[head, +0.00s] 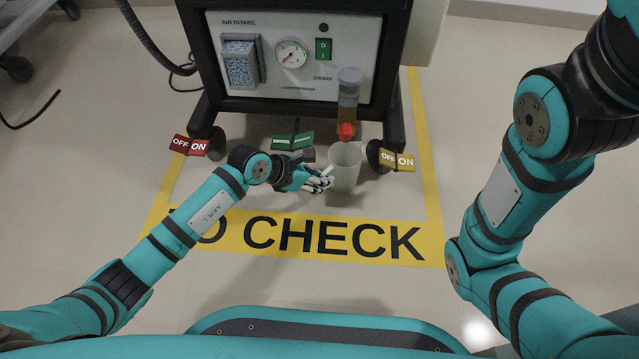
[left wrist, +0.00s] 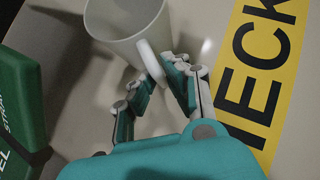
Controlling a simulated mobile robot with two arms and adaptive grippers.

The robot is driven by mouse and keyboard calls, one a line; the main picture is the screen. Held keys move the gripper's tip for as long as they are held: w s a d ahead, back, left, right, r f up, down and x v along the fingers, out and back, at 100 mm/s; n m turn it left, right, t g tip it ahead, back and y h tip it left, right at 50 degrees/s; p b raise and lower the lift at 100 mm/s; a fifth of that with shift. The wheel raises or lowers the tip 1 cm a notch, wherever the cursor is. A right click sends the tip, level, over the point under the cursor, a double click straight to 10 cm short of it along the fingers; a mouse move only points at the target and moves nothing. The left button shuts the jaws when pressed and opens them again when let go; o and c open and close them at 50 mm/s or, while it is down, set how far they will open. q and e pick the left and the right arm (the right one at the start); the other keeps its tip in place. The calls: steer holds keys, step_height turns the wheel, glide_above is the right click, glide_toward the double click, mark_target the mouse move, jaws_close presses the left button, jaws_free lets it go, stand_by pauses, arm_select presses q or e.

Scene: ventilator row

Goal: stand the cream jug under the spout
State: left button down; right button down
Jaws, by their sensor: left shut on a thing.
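The cream jug (head: 345,172) is upright and open at the top, close to the floor below the machine's front. I cannot tell whether its base touches the floor. My left gripper (head: 324,180) is at the jug's left side, shut on its handle. In the left wrist view the jug (left wrist: 122,22) is at the top, and the fingers of the left gripper (left wrist: 162,76) close around its handle. My right gripper is out of view.
The machine's panel (head: 295,55) carries a gauge and a green switch. Red (head: 189,146), green (head: 293,141) and yellow (head: 397,160) tags stand low along the machine. The floor in front is clear.

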arm_select(q)
steer(key=shift+r, duration=0.2)
steer(key=shift+f, duration=0.1)
steer(key=shift+f, duration=0.15)
steer(key=c, duration=1.4)
jaws_free()
